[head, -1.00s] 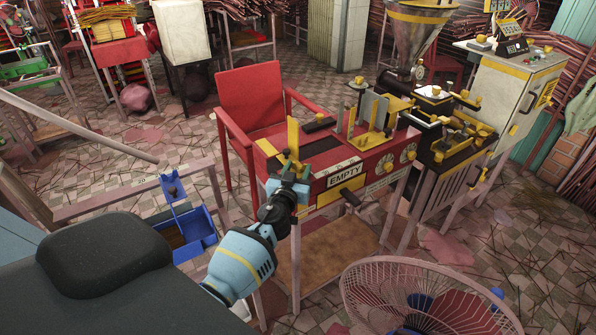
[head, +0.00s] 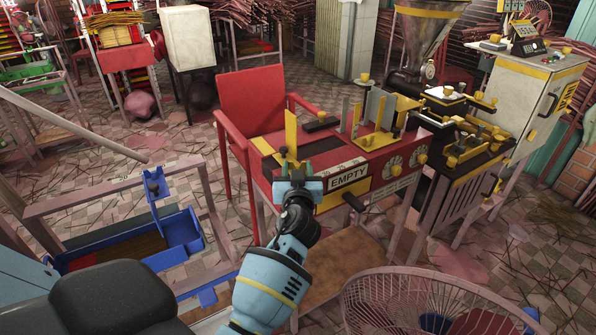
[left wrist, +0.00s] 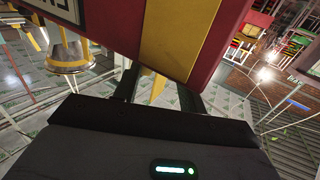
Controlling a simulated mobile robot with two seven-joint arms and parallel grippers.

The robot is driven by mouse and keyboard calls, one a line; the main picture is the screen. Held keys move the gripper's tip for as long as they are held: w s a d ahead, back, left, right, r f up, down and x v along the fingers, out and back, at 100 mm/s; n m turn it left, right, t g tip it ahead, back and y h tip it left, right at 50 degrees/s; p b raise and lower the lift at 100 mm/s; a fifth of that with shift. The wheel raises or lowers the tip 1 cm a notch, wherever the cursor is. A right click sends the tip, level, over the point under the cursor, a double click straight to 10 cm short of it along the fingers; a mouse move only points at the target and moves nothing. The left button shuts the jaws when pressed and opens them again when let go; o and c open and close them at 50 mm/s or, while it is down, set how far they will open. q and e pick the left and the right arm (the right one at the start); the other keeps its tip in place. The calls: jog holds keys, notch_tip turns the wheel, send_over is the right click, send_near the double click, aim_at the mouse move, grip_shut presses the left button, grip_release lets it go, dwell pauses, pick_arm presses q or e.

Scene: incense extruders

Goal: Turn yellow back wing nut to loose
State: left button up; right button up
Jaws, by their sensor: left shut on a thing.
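The red machine table (head: 400,152) stands in the middle of the head view, with an EMPTY label on its front. My left gripper (head: 298,182) is at the table's near left corner, below the upright yellow plate (head: 291,132). In the left wrist view, the gripper's two dark fingers (left wrist: 158,92) reach under the red and yellow table edge (left wrist: 168,40). A small yellow piece (left wrist: 155,88) shows between them, and the gripper is shut on it. Its wing shape is mostly hidden, so I cannot tell which nut it is. My right gripper is out of view.
A red chair (head: 252,100) stands behind the table. A fan (head: 440,305) stands at bottom right, and a blue tray (head: 185,240) on a frame at left. Tiled floor shows between them.

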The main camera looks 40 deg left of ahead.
pick_arm(q)
jog(key=o, duration=1)
jog(key=shift+b+v, duration=0.5)
jog(key=shift+v, duration=3.45)
